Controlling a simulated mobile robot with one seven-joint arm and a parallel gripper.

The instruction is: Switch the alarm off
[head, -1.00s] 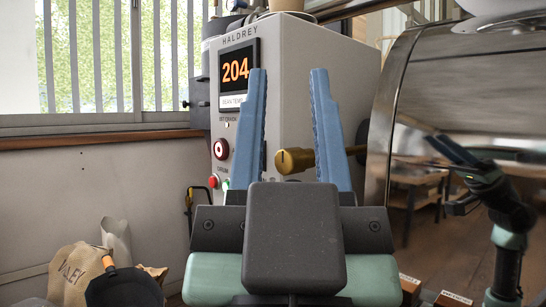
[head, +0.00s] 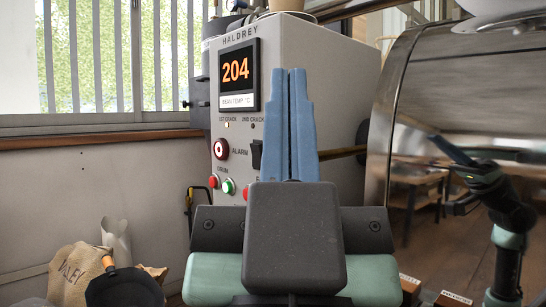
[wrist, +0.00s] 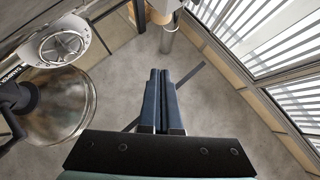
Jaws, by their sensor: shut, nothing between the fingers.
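The grey Haldrey control cabinet (head: 315,85) stands ahead in the head view. Its front has a round red part with a pale ring (head: 221,148) beside the word ALARM. A black switch (head: 256,154) sits right of that word, close to the left edge of my fingers in the picture. My gripper (head: 290,72) is shut and empty, its blue fingers pointing up in front of the cabinet and hiding part of it. I see no contact with the panel. In the wrist view the shut fingers (wrist: 160,72) point over the floor; the panel's controls do not show there.
The display (head: 237,75) reads 204. Red and green buttons (head: 228,186) sit below the alarm row. A shiny metal drum (head: 450,100) stands close on the right. A paper sack (head: 75,275) and a dark scoop (head: 125,288) are at lower left. Windows line the left wall.

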